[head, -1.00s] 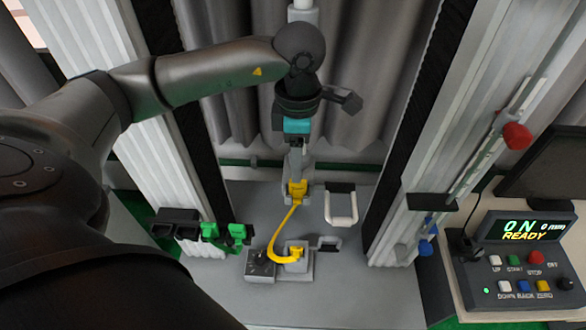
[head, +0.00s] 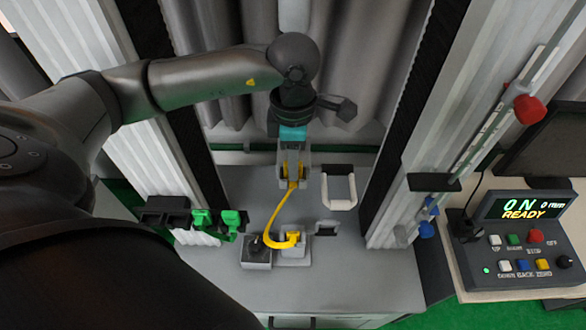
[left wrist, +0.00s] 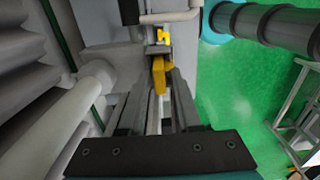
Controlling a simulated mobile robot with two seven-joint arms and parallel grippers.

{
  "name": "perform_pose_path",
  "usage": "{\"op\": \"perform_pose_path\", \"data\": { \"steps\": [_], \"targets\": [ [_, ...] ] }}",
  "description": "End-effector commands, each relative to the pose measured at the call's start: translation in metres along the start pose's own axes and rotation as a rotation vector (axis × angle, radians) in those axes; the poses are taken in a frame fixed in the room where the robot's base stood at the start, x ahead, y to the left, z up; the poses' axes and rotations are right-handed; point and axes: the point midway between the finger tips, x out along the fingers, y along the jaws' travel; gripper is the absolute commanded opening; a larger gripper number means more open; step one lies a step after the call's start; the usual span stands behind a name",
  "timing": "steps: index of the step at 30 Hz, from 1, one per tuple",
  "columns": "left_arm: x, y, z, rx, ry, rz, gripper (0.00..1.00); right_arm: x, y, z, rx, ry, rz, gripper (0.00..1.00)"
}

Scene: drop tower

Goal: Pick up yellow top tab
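The yellow top tab (head: 285,171) is at the upper end of a curved yellow strap (head: 272,215). The strap runs down to a yellow piece on a grey block (head: 292,246). My left gripper (head: 292,172) points down at the top tab, its fingers apart on either side of it. In the left wrist view the tab (left wrist: 159,75) lies between the fingertips; whether they touch it is not clear. The lower yellow piece (left wrist: 163,36) shows beyond it. My right gripper is not in view.
Green clips (head: 218,219) on a black bracket stand left of the strap. A white U-shaped handle (head: 340,190) is close on the right. Tall pale columns flank both sides. A control box (head: 520,240) reading "ON READY" is at the right.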

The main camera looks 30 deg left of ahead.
Motion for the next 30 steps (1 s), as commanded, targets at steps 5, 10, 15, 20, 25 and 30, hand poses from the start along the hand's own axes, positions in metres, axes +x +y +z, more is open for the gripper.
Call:
{"op": "perform_pose_path", "data": {
  "steps": [5,10,15,20,25,30],
  "targets": [
    [0.000,0.000,0.000,0.000,0.000,0.000,0.11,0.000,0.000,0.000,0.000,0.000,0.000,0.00],
    [0.000,0.000,0.000,0.000,0.000,0.000,0.00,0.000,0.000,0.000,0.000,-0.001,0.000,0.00],
    [0.000,0.000,0.000,-0.001,0.000,0.000,0.00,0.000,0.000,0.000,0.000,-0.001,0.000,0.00],
    [0.000,0.000,0.000,0.000,0.000,0.001,0.00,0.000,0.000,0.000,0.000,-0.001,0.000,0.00],
    [-0.002,0.001,0.000,0.000,0.000,0.001,0.00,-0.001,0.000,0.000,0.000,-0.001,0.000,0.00],
    [-0.018,0.001,0.000,0.000,-0.001,0.002,0.00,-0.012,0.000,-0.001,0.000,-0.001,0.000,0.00]
  ]
}}
